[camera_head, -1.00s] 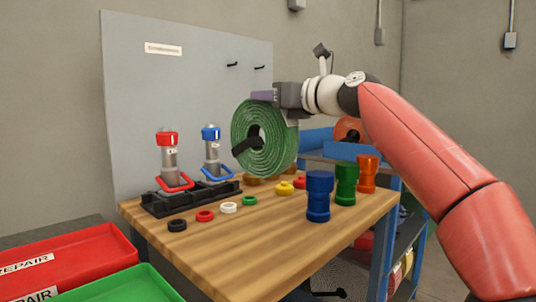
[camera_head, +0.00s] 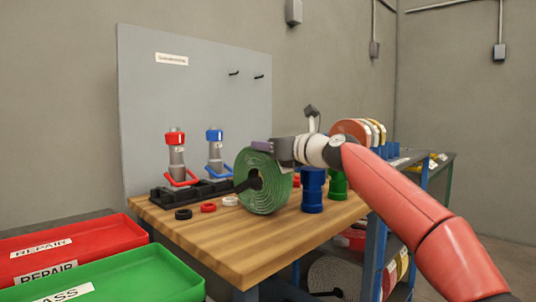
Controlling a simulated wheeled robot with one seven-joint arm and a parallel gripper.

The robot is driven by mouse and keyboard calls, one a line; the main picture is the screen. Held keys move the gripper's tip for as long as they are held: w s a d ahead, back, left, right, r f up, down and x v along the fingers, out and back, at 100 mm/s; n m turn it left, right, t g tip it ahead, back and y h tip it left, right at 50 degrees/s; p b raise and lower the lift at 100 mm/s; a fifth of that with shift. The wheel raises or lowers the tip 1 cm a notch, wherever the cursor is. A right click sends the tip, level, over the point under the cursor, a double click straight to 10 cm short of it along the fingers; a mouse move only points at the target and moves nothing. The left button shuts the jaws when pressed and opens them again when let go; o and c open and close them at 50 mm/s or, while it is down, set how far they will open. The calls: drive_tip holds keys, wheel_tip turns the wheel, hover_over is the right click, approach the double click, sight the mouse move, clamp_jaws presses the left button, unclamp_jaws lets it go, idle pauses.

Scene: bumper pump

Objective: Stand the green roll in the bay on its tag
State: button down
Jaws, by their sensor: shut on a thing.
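The green roll (camera_head: 265,190) is a large flat coil standing on edge, with a dark strap or handle at its centre. My gripper (camera_head: 265,148) is shut on its top rim. The roll is in front of the wooden workbench (camera_head: 235,245) in the picture; I cannot tell whether it touches the bench top. To the right, a blue shelf unit (camera_head: 378,255) holds an orange roll (camera_head: 348,130) and several pale-edged rolls beside it on its top. I cannot make out the bay's tag; part of the shelf is hidden by my arm.
On the bench stand a black tray with two pumps (camera_head: 177,155), several coloured rings (camera_head: 184,214), a blue fitting (camera_head: 313,190) and a green fitting (camera_head: 338,185). Red (camera_head: 70,250) and green (camera_head: 180,272) bins are at front left. A pale coiled roll (camera_head: 333,275) lies low beside the bench.

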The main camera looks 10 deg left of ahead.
drive_tip(key=shift+s+r, duration=0.1)
drive_tip(key=shift+r, duration=0.1)
drive_tip(key=shift+f, duration=0.1)
drive_tip(key=c, duration=1.2)
unclamp_jaws()
drive_tip(key=shift+f, duration=0.15)
drive_tip(key=o, duration=0.4)
drive_tip(key=shift+c, duration=0.2)
